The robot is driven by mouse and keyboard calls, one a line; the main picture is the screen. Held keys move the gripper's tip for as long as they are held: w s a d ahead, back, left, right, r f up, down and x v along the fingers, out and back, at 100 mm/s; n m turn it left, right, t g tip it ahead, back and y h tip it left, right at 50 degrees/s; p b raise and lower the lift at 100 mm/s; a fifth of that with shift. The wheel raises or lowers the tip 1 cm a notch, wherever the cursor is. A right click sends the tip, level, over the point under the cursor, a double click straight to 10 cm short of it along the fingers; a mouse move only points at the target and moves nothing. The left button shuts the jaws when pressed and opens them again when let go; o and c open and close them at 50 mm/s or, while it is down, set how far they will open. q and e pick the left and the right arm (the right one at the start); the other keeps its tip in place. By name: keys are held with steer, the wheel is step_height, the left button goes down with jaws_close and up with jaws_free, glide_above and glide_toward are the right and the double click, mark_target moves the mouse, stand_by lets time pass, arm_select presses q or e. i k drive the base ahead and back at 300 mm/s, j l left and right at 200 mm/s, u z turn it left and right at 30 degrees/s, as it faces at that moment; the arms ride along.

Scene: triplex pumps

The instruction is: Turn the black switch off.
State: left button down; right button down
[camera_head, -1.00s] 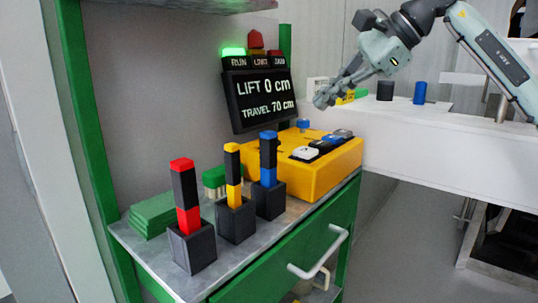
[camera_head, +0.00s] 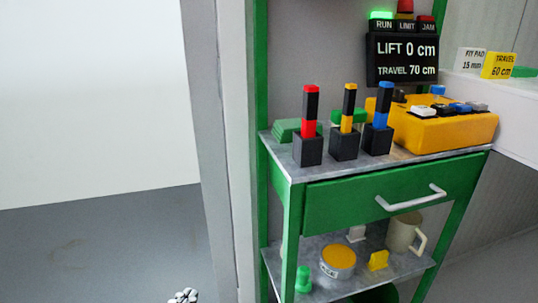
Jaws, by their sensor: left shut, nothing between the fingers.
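The yellow control box (camera_head: 440,134) sits on the right part of the cart's metal top. On it are a white rocker (camera_head: 421,111), dark and blue rockers (camera_head: 460,108) to its right, and a blue knob (camera_head: 438,90) behind. A small black part (camera_head: 398,96) shows at its back left. I cannot tell which dark part is the black switch or how it is set. My left gripper (camera_head: 183,296) shows only its grey tip at the bottom edge, shut and empty, far left of and below the box. My right gripper is out of view.
A display (camera_head: 402,60) reads LIFT 0 cm and TRAVEL 70 cm under a lit green RUN lamp (camera_head: 381,15). Three black holders with red, yellow and blue posts stand left of the box. A drawer handle (camera_head: 411,199) juts forward. The floor at left is clear.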

mark_target(399, 98)
steer(key=k+l, duration=0.2)
steer(key=k, duration=0.25)
steer(key=k+l, duration=0.25)
steer(key=k, duration=0.15)
